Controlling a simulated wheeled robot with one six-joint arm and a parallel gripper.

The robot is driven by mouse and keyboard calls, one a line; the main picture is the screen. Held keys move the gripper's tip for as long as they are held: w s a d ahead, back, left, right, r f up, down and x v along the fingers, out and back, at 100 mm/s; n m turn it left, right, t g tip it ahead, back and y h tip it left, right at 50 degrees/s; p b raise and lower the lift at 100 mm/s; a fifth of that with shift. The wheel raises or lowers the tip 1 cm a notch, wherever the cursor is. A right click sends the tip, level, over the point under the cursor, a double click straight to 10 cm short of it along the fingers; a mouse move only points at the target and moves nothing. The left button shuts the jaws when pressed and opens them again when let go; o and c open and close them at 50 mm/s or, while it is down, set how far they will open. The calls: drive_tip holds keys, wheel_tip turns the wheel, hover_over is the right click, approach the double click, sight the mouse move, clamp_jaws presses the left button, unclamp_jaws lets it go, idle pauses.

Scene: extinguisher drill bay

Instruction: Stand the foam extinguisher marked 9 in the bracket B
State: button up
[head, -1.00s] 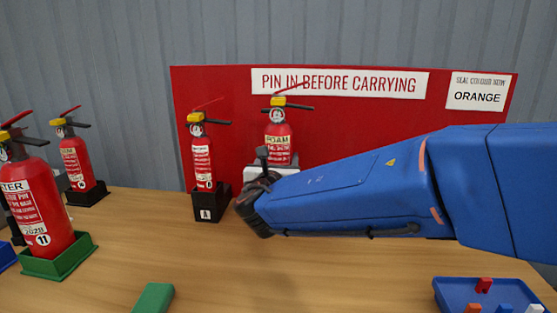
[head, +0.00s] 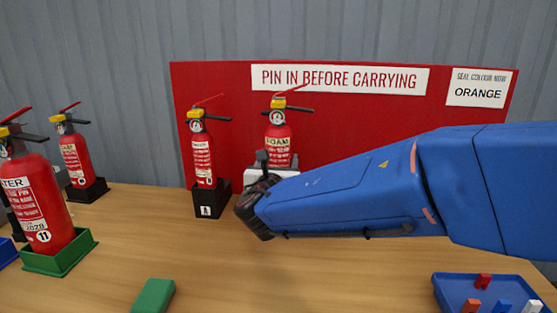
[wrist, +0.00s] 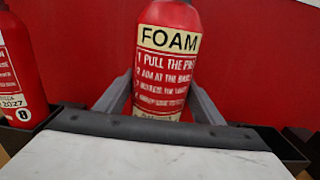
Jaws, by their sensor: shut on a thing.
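The foam extinguisher (head: 278,146), red with a cream FOAM label, stands upright in front of the red board. In the wrist view the extinguisher (wrist: 165,70) is between the two grey fingers of my gripper (wrist: 165,100), which is shut on its body. Its number and its base are hidden. In the head view my blue arm and the pale gripper body cover the space below it. Bracket B cannot be made out, and I cannot tell whether the extinguisher's base touches anything.
Left of it, bracket A (head: 206,209) holds a slim red extinguisher (head: 202,158). A water extinguisher marked 11 (head: 38,205) stands in a green base; another extinguisher (head: 75,155) is behind. A green block (head: 154,297) and a blue tray (head: 448,290) lie at the front.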

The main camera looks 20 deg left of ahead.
drive_tip(key=shift+r, duration=0.2)
drive_tip(key=o, duration=1.7)
drive_tip(key=shift+f, duration=0.3)
drive_tip(key=v, duration=1.7)
drive_tip(key=shift+s+r, duration=0.15)
drive_tip(key=shift+s, duration=0.1)
